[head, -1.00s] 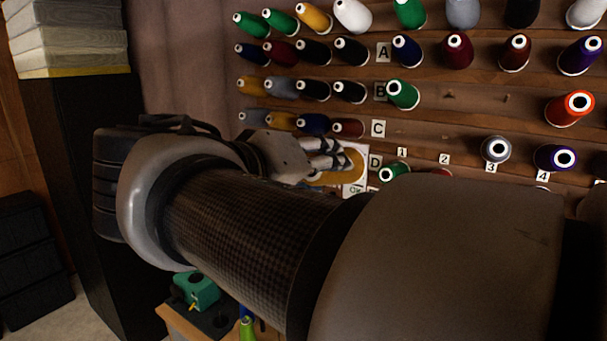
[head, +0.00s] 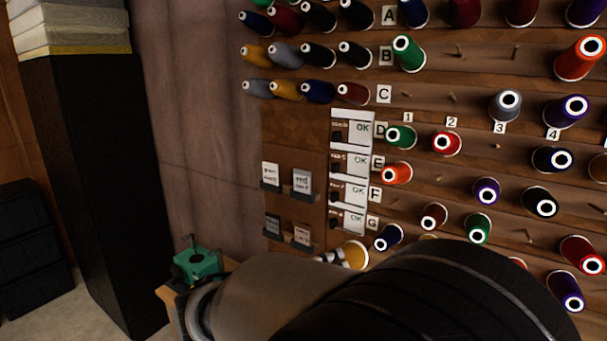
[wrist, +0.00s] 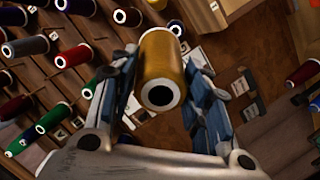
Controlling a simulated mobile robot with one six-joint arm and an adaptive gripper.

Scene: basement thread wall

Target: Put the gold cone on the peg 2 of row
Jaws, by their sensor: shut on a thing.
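The gold cone (wrist: 163,58) is in my gripper (wrist: 165,85), its round end with the dark hole facing the wrist camera. A blue-grey finger lies on each side of it. In the head view the cone (head: 352,253) shows low by the wall, left of the row G label, and my arm hides most of the gripper. The number 2 label (head: 452,122) sits on the peg wall. Above it, bare pegs show in row C (head: 453,97) and row B (head: 459,50). Below it, a red cone (head: 446,143) fills row D. The task names no row letter.
A panel with OK cards (head: 350,160) and small holders is left of the rows. A green device (head: 196,262) stands lower left.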

